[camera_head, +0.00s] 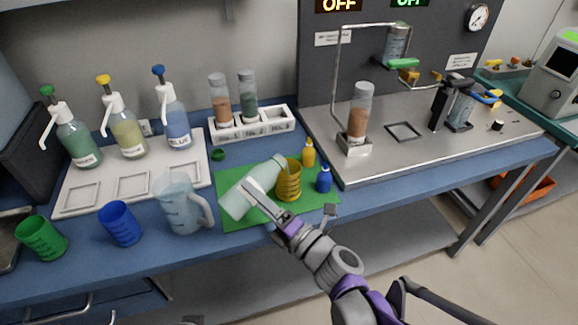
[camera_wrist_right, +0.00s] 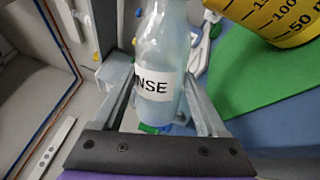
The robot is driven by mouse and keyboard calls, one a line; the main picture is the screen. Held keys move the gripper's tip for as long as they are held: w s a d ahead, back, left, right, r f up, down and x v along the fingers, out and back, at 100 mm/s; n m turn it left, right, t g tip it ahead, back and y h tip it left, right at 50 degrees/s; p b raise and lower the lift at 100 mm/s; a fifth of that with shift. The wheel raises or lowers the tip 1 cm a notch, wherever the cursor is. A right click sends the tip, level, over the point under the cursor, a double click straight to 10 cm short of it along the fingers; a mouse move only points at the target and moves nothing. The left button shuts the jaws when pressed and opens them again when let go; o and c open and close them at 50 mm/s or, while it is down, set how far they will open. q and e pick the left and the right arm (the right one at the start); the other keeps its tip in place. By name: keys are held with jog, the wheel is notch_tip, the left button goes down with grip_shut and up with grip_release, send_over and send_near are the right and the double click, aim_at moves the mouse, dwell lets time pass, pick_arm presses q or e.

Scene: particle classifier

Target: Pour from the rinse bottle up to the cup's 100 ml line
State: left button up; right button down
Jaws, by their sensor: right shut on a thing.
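The rinse bottle (camera_head: 237,202) is pale and translucent. It is tilted over the green mat, with its neck up and to the right, at the rim of the yellow cup (camera_head: 289,186). My right gripper (camera_head: 256,196) is shut on the bottle's body. In the right wrist view the bottle (camera_wrist_right: 158,50), labelled "NSE" in part, sits between the fingers (camera_wrist_right: 160,95). The cup (camera_wrist_right: 280,20) shows there at the top right with black 50 and 100 marks. The level inside the cup cannot be made out. My left gripper is not in view.
Small yellow (camera_head: 308,153) and blue (camera_head: 324,179) dropper bottles stand close right of the cup. A clear jug (camera_head: 180,207), a blue cup (camera_head: 121,224) and a green cup (camera_head: 42,238) stand to the left. A metal tray (camera_head: 450,140) with apparatus lies right.

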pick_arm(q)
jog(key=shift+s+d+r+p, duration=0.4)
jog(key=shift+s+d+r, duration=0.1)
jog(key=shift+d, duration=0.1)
pick_arm(e)
jog(key=shift+w+d+r+m, duration=0.1)
jog(key=shift+r+m, duration=0.3)
jog(key=shift+m, duration=0.1)
jog(key=shift+w+d+r+m, duration=0.1)
jog(key=shift+r+m, duration=0.25)
jog(key=shift+m, duration=0.15)
dwell(0.8)
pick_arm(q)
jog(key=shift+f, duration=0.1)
